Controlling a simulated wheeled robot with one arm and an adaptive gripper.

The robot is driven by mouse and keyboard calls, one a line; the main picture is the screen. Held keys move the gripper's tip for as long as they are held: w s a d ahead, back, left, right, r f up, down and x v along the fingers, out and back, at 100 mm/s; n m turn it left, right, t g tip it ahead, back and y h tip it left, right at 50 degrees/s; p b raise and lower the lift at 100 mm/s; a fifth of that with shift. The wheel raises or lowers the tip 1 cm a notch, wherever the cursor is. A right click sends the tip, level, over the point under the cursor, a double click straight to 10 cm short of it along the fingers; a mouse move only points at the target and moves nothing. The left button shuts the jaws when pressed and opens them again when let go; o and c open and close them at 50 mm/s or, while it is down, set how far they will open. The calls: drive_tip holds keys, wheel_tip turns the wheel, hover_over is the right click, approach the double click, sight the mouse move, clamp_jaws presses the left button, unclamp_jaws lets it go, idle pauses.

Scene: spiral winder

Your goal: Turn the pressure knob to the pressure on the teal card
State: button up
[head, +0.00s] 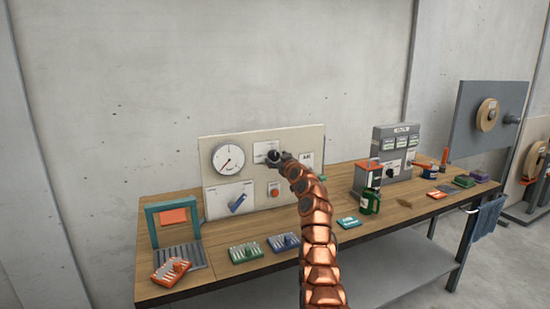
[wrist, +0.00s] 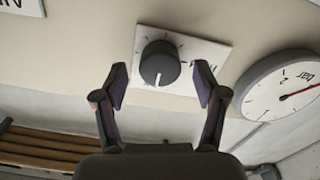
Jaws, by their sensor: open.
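The pressure knob (wrist: 160,63) is a round dark knob on a white plate, with a white pointer line toward the bottom of the wrist view. My gripper (wrist: 161,72) is open, with one finger on each side of the knob and gaps to both; I cannot tell how deep the fingers reach. In the head view my gripper (head: 279,158) is at the panel, covering much of the knob. The pressure gauge (head: 228,158) has a red needle and also shows in the wrist view (wrist: 285,88). A teal card (head: 349,222) lies on the bench; its print is too small to read.
The panel (head: 314,138) also carries a red button (head: 274,189) and a blue lever (head: 238,202). A green can (head: 370,201) and a grey machine (head: 396,150) stand to the right.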

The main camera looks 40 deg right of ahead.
drive_tip(key=shift+w+p, duration=0.3)
drive_tip(key=shift+w, duration=0.25)
drive_tip(key=shift+w+d+r+p, duration=0.1)
drive_tip(key=shift+w+d+p, duration=0.25)
drive_tip(key=shift+w+p, duration=0.15)
drive_tip(key=c, duration=1.1)
